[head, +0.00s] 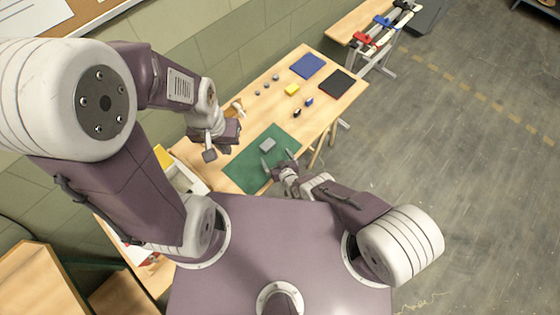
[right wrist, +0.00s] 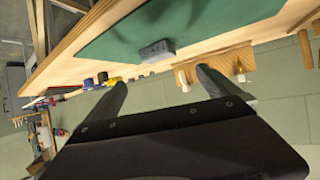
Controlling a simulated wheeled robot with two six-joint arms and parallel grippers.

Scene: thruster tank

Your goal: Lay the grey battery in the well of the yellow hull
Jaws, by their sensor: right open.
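The grey battery (head: 268,145) lies on the green mat (head: 250,172). In the right wrist view the battery (right wrist: 155,50) is a small grey block on the mat, beyond the fingertips. My right gripper (head: 278,159) is open and empty at the battery's near side, one finger to each side and apart from it. Its fingers also show in the right wrist view (right wrist: 160,85). The small yellow hull (head: 291,90) stands on the bare table beyond the mat; its well is too small to make out. My left gripper (head: 222,143) hangs over the mat's left edge, its jaw opening unclear.
Several small grey parts (head: 265,84), a blue part (head: 309,101) and a black part (head: 297,112) stand around the hull. A wooden stand (right wrist: 232,60) is beside the green mat.

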